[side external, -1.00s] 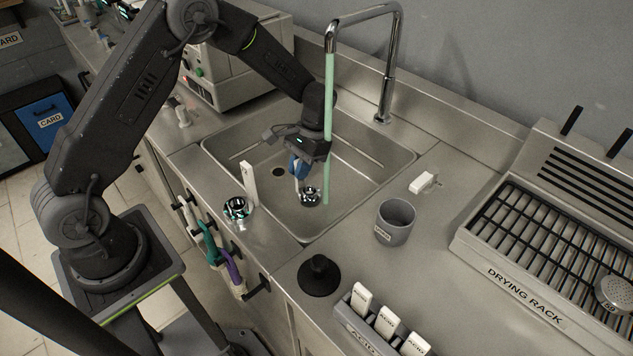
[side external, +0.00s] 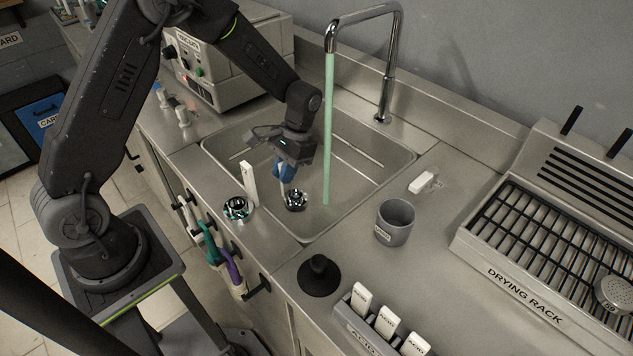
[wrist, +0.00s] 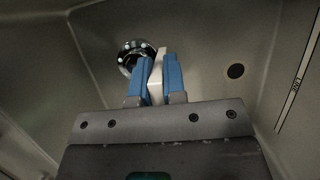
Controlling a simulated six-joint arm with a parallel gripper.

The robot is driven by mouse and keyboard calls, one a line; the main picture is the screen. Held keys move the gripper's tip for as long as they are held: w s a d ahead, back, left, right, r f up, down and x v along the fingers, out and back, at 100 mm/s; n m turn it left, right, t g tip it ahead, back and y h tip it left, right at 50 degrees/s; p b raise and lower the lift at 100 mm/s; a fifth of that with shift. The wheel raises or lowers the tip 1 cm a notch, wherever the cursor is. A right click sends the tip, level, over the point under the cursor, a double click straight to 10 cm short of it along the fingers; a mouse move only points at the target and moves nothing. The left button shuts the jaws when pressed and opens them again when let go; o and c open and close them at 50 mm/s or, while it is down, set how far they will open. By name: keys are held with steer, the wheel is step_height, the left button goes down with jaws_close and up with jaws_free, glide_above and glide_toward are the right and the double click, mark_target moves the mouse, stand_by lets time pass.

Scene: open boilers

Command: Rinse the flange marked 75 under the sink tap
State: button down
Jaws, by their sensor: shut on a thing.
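My gripper (side external: 284,176) is over the sink basin (side external: 370,150), its blue fingers shut on a white handle (wrist: 156,80). A shiny metal flange (side external: 296,201) is at the lower end of this handle, low in the basin; it also shows in the wrist view (wrist: 136,57). No number is readable on it. The tap (side external: 387,80) arches over the sink, and a pale green stream (side external: 329,130) falls from it. The flange is just left of the stream and apart from it. A second shiny flange (side external: 237,209) is on the sink's front rim beside an upright white handle (side external: 249,185).
Right of the sink are a grey cup (side external: 395,222), a small white block (side external: 423,183), a black round stand (side external: 319,276), a rack of acid-labelled pieces (side external: 366,325) and the drying rack (side external: 515,270). A boxy appliance (side external: 225,65) stands behind left. The drain (wrist: 235,71) is uncovered.

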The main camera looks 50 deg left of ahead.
steer(key=shift+r, duration=5.1)
